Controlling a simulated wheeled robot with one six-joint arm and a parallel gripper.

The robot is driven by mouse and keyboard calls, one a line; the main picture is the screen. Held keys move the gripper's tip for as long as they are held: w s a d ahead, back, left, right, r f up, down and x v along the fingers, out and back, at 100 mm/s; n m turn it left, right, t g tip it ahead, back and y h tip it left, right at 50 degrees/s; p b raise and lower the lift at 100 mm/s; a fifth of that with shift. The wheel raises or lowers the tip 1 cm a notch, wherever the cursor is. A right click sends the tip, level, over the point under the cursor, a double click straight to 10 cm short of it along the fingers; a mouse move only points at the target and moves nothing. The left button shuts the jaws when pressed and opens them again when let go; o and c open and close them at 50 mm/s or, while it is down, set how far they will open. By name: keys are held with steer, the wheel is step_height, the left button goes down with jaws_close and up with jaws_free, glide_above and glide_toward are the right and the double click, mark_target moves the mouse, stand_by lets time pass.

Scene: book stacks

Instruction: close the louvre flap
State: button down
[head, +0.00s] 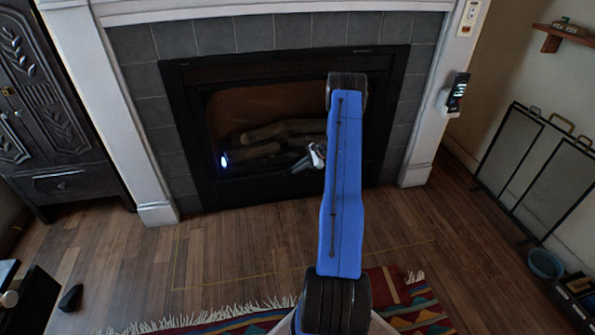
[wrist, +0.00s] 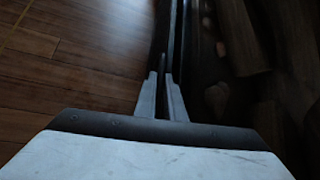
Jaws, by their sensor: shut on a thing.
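The louvre flap (wrist: 174,40) shows in the wrist view as a narrow dark strip running up from between my fingertips. My gripper (wrist: 161,76) has its two grey fingers close together, shut on the strip's near edge. In the head view my gripper (head: 301,164) is at the lower part of the black fireplace, just left of my blue arm. The flap is too dark against the black surround there to tell its angle. My arm hides part of the fireplace's lower right.
The fireplace frame (head: 182,125) surrounds logs (head: 275,131), with a small blue-white light at left. Wood floor (head: 230,245) in front is clear up to the striped rug (head: 400,290). A dark cabinet (head: 50,110) stands left, a folding screen (head: 535,165) right.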

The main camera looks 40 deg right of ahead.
steer(key=c, duration=1.8)
jaws_free()
steer(key=shift+c, duration=0.2)
steer(key=v, duration=1.7)
steer(key=shift+r, duration=0.2)
steer(key=shift+d, duration=0.15)
